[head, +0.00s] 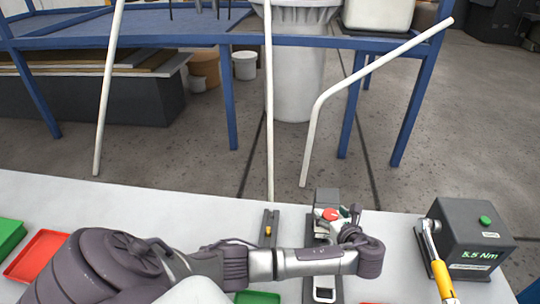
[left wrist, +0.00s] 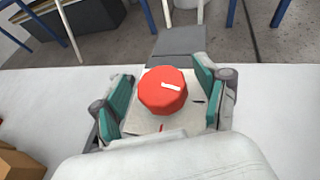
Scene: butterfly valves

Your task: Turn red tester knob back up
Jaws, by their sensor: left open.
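The red tester knob (left wrist: 163,91) is a round, faceted red cap with a white mark on top, set on a pale plate with a red line (left wrist: 160,127). In the head view the knob (head: 330,214) shows partly beside my left gripper (head: 340,214). In the left wrist view my left gripper (left wrist: 163,100) is open, with one teal-padded finger on each side of the knob. Whether the pads touch it I cannot tell. The white mark lies nearly sideways, slightly tilted. My right gripper is not seen.
A dark box reading 5.5 Nm with a green button (head: 485,220) stands at the right, with a yellow-handled wrench (head: 440,275) beside it. Red (head: 38,254) and green (head: 257,298) trays lie on the white table (head: 180,210). A blue-framed rack stands behind.

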